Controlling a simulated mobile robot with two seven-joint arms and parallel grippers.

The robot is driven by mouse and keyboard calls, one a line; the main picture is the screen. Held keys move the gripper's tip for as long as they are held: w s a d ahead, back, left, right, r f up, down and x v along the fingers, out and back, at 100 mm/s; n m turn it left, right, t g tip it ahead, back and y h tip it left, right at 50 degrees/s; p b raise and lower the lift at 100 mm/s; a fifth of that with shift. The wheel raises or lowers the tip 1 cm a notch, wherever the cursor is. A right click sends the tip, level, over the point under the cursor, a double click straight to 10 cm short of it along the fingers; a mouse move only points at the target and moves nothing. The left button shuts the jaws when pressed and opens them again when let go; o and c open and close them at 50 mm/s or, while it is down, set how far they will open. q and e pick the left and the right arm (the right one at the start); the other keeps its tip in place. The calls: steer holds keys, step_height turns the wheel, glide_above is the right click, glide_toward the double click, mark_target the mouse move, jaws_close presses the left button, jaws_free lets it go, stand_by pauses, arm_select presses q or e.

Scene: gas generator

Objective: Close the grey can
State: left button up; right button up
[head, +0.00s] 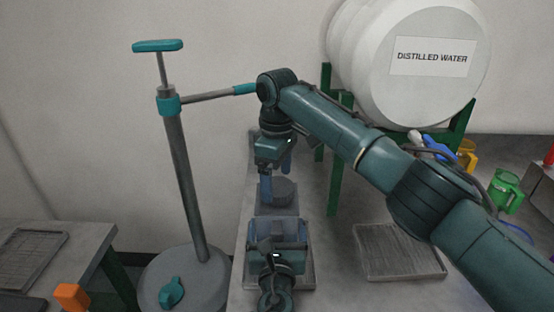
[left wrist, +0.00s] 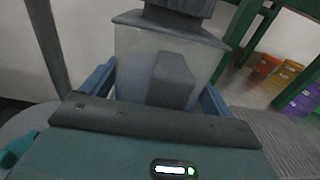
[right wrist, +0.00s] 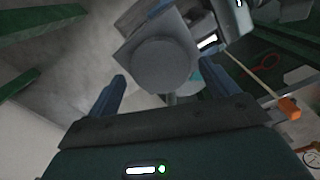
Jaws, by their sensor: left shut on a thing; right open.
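The grey can (left wrist: 135,55) is a boxy container with a darker sloped top (head: 264,208). My left gripper (left wrist: 158,82) is shut on its body, one blue finger on each side. A round dark grey cap (head: 284,188) shows at the top of the can; it also shows in the right wrist view (right wrist: 162,66). I cannot tell whether the cap is tight. My right gripper (head: 277,176) is open above the can, its two fingers (right wrist: 163,80) pointing toward the cap with a gap around it. Most of the can's body is hidden in the head view by my left gripper.
A teal-handled pump (head: 185,180) stands left of the bench. A white distilled water barrel (head: 400,65) sits on a green stand at the back right. A ridged tray (head: 400,252) lies right of the can. Coloured mugs (head: 507,190) stand further right.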

steer(key=shift+f, duration=0.9)
steer(key=c, duration=1.1)
steer(key=o, duration=1.2)
steer(key=shift+c, duration=0.2)
steer(key=shift+r, duration=0.1)
